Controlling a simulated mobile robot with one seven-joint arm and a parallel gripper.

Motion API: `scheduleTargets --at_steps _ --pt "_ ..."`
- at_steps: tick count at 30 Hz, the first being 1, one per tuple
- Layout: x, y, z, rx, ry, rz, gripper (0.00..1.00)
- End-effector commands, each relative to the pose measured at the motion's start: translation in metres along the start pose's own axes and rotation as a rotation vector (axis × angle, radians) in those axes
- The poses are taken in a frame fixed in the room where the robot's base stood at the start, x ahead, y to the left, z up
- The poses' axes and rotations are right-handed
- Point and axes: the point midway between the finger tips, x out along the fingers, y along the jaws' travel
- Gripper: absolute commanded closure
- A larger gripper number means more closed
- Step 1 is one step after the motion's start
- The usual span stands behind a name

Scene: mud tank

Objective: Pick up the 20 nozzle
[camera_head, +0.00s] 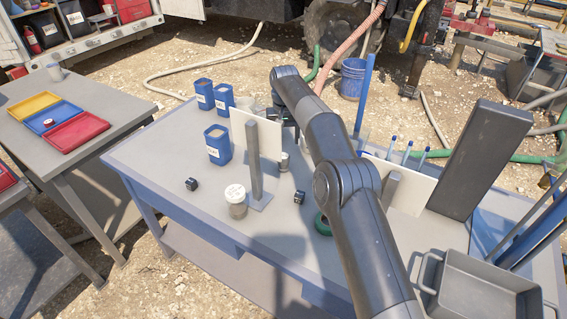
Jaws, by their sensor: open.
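Two small dark pieces with pale marks lie on the grey-blue workbench (190,215): one dark piece (191,184) at the left and another dark piece (299,197) right of the upright post. They may be nozzles, but I cannot read a 20 on either. A small metal cylinder (285,163) stands behind the post. My arm reaches from the lower right over the bench. My gripper (277,116) points down at the bench's far side, beyond both pieces. It is open, but its fingertips are largely hidden by the white panel and my arm.
A white panel (238,130) with a grey post (254,165) stands mid-bench. Several blue containers (217,146) stand at the back left. A lidded jar (236,203) is in front. A tall dark block (478,160) and a grey tray (480,262) stand right.

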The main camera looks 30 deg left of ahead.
Motion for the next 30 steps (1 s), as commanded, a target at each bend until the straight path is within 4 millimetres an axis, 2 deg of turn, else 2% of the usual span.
scheduleTargets --at_steps 5,12,20,30 --pt "0.018 -0.006 -0.001 -0.003 -0.008 0.0 0.37" --pt "0.054 -0.005 -0.001 -0.002 -0.008 0.0 0.37" --pt "0.071 -0.005 -0.001 -0.002 -0.006 -0.001 0.37" --pt "0.115 -0.002 -0.001 -0.003 -0.006 -0.001 0.37"
